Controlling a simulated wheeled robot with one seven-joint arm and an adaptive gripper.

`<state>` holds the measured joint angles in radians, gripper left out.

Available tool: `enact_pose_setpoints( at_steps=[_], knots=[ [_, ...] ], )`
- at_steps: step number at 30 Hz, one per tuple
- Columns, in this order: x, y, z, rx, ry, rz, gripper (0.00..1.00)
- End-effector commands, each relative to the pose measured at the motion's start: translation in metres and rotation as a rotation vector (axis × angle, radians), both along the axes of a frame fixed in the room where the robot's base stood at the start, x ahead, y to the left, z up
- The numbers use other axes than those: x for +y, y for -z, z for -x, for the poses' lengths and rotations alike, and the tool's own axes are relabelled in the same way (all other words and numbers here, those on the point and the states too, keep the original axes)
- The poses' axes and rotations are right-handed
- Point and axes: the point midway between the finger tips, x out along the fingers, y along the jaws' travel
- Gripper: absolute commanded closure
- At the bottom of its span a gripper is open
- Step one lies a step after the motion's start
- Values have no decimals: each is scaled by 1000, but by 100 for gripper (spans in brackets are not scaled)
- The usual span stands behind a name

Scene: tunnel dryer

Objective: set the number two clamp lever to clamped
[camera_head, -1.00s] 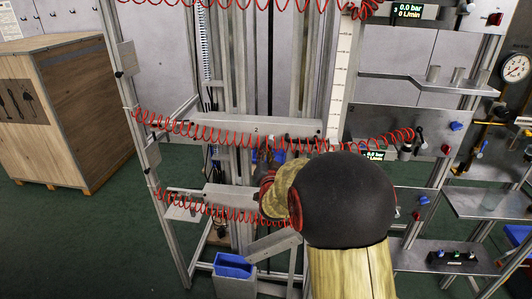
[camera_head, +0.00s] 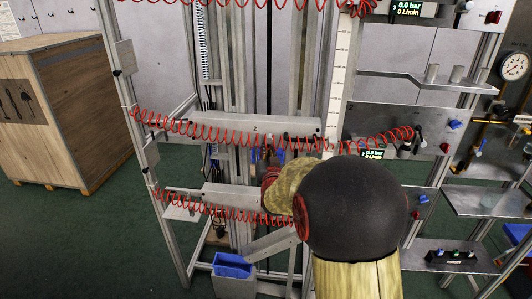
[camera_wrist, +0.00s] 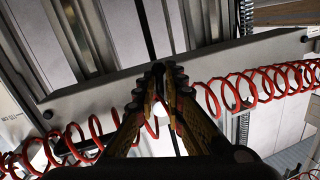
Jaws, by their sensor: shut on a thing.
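The number two beam (camera_head: 255,128) is a pale grey bar marked "2", in the middle of the head view. It also crosses the wrist view (camera_wrist: 90,98). My gripper (camera_wrist: 165,76) is shut at the front edge of this beam, its fingers closing on a small dark piece (camera_wrist: 158,69) that I take for the number two clamp lever. The fingers hide most of the lever, so its exact angle cannot be told. In the head view my arm hides most of the gripper.
A red coiled hose (camera_head: 210,130) runs along the beam; in the wrist view its loops (camera_wrist: 235,95) pass close around my fingers. A lower beam (camera_head: 228,196) has another hose. A blue bin (camera_head: 232,265) is below. A wooden crate (camera_head: 85,110) stands left, with clear green floor beside it.

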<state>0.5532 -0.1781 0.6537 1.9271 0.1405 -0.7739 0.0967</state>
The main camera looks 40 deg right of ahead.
Motion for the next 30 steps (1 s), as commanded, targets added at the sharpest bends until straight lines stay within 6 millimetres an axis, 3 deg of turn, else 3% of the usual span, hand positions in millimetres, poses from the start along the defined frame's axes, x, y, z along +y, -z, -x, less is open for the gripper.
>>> enact_pose_setpoints(
  at_steps=[12,27,28,30],
  knots=[
    [-5,0,6,145,1,122,100],
    [-6,1,7,162,2,135,100],
    [-6,1,7,162,2,135,88],
    [-6,1,7,161,3,134,84]
  ],
)
